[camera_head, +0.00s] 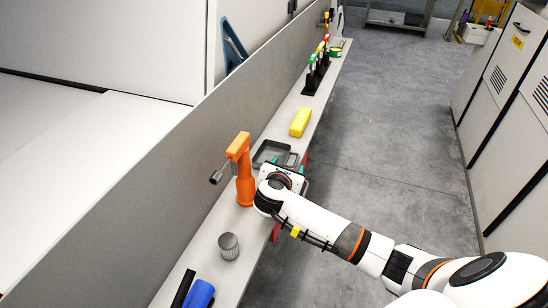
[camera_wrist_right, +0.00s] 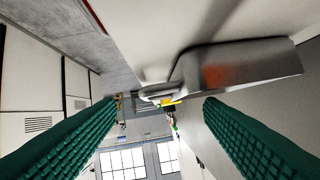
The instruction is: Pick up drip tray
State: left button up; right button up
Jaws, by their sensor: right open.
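The drip tray (camera_head: 259,153) is a shallow dark grey tray on the narrow shelf, just beyond the orange tool in the head view. Its near right part is hidden by my right gripper (camera_head: 291,160), whose teal fingers show at its right side. In the right wrist view, a grey metal form with an orange reflection, seemingly the tray (camera_wrist_right: 270,68), lies close above the gap between the fingers. My right gripper (camera_wrist_right: 160,103) is open, with its two green ribbed fingers wide apart and nothing between them. I cannot tell whether they touch the tray. My left gripper is not in view.
The orange tool (camera_head: 243,188) stands close left of my right wrist. On the shelf (camera_head: 208,258) are a grey ribbed cup (camera_head: 229,246), a blue roll (camera_head: 199,294), a yellow box (camera_head: 300,122) and colourful items in black stands (camera_head: 311,84). A grey panel backs the shelf; the floor right is clear.

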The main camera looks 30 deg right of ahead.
aim_at(291, 161)
jog(key=x, duration=0.5)
jog(key=shift+w+d, duration=0.1)
grip_shut()
